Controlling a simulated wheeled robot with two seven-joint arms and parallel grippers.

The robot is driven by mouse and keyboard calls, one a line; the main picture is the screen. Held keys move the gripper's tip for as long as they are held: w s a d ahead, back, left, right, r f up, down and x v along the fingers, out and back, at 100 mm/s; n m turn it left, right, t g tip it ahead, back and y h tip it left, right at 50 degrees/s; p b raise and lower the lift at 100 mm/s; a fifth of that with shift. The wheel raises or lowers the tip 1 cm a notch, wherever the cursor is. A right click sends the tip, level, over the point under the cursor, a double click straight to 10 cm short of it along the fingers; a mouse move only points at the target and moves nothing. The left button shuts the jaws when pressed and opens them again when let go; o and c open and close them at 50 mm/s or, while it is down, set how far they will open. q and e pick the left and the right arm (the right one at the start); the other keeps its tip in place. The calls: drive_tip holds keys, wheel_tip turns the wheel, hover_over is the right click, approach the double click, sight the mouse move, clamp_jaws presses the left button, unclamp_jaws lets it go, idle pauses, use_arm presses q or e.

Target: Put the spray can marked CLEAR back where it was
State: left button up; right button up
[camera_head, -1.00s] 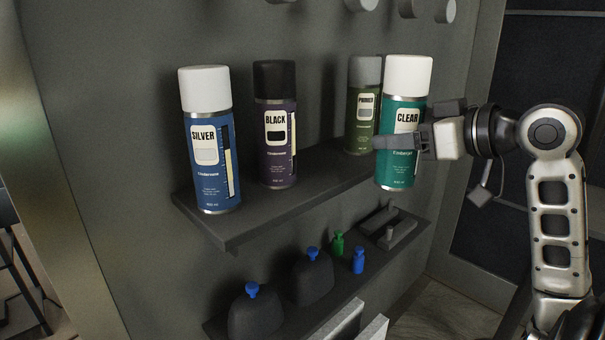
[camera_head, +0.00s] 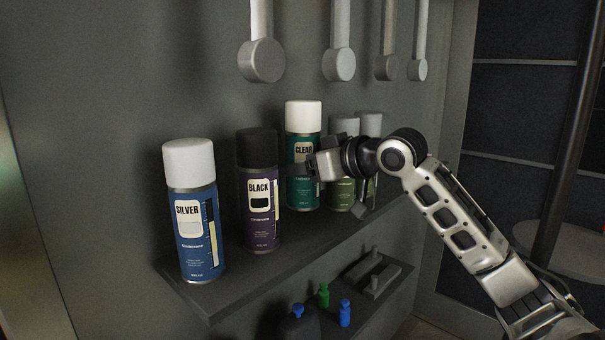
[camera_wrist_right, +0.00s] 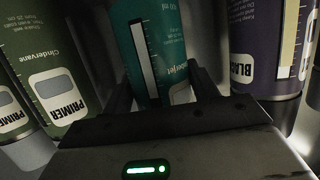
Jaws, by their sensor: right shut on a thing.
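The CLEAR spray can (camera_head: 303,143), teal with a white cap, stands upright in the head view between the black-capped BLACK can (camera_head: 258,200) and two green, grey-capped cans. My right gripper (camera_head: 308,167) is shut on the CLEAR can from the right. My left gripper is not in view.
Two PRIMER cans (camera_wrist_right: 60,85) are close on the left in the wrist view, and the BLACK can is on the right. The blue SILVER can (camera_head: 193,225) stands at the shelf's near left. Round-ended grey tools (camera_head: 262,60) hang above. A lower shelf holds small blue and green bottles (camera_head: 323,295).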

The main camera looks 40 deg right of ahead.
sight(303, 183)
drive_tip(key=shift+w+r, duration=0.1)
drive_tip(key=shift+w, duration=0.2)
drive_tip(key=shift+w+a+f, duration=0.1)
drive_tip(key=shift+f, duration=1.75)
drive_tip(key=shift+f, duration=0.15)
drive_tip(key=o, duration=1.4)
